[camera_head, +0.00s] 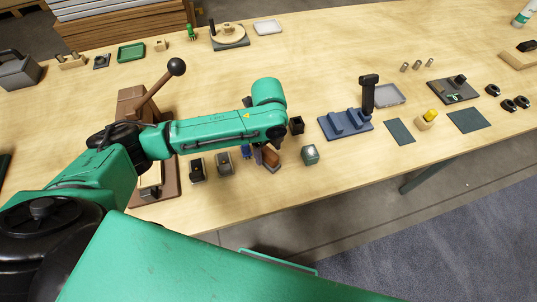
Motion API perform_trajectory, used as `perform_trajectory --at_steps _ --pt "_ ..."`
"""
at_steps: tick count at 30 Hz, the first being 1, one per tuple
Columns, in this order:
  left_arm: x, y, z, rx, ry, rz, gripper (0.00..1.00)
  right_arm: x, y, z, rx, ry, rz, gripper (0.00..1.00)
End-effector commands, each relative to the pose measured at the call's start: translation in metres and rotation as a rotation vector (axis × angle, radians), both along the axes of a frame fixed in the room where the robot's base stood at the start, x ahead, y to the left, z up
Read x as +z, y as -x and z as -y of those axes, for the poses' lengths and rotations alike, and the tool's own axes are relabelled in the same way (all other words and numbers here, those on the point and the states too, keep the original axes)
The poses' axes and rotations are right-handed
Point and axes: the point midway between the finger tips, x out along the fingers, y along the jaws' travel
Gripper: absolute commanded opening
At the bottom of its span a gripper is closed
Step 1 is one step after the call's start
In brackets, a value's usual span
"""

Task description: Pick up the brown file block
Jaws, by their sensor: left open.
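The brown file block (271,157) is a small brown piece standing in a low holder on the wooden table, near its front edge at the picture's middle. My left arm reaches over from the left, and my left gripper (274,145) points down right above the block. The wrist hides much of the gripper and the block's top. The gripper is open; I cannot tell whether its fingers touch the block. My right gripper is not in view.
A dark green cube (310,154) stands close right, a black holder (297,125) behind it. Two dark blocks (210,166) stand left. A brown lever press (140,105) stands behind my arm. A blue fixture (345,124) is farther right. The table front has free room.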

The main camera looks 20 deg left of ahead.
Motion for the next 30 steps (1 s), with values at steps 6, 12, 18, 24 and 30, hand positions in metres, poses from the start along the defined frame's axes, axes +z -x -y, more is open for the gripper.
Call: perform_trajectory --at_steps 6,12,18,24,30 --pt "-0.037 -0.001 -0.001 -0.001 -0.001 -0.002 0.8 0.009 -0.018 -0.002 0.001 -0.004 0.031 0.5" --pt "-0.04 -0.002 -0.001 -0.002 -0.001 0.001 0.8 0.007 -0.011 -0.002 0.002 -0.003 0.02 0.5" --pt "-0.04 -0.002 -0.001 -0.001 -0.001 0.001 0.11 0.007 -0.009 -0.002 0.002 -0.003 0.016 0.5" --pt "-0.039 -0.002 -0.001 -0.001 0.0 0.001 0.0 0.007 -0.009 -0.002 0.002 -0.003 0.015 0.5" --pt "-0.035 -0.003 -0.001 -0.001 0.001 0.002 0.0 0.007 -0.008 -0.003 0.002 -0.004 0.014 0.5"
